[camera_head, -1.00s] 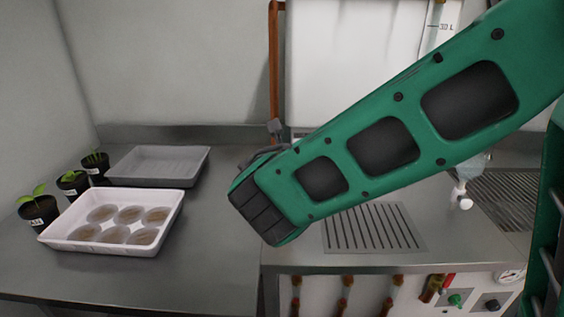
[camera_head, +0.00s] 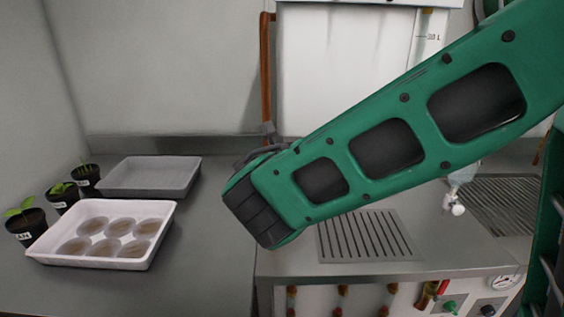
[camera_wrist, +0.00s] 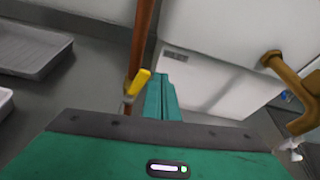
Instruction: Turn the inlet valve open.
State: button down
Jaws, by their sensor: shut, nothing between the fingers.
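The inlet valve appears to be the one with the yellow lever (camera_wrist: 137,82), on an orange-brown pipe (camera_wrist: 143,35) in the wrist view. The lever sits tilted across the pipe, its upper end leaning right. My gripper (camera_wrist: 160,82) is shut and empty, its green fingers just right of the lever. I cannot tell whether they touch it. In the head view the pipe (camera_head: 266,75) runs down the back wall to a grey fitting above my arm's end. My arm hides the gripper there, and the lever does not show.
A white tank (camera_head: 350,60) stands right of the pipe; a brass tap (camera_wrist: 285,75) shows in the wrist view. On the counter's left are a white tray (camera_head: 50,255) with several round dishes, a grey tray (camera_head: 150,178) and potted seedlings (camera_head: 62,197). A drain grate (camera_head: 368,237) lies under my arm.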

jog(key=s, duration=0.9)
jog(key=shift+s+d, duration=0.15)
jog(key=shift+f, duration=0.1)
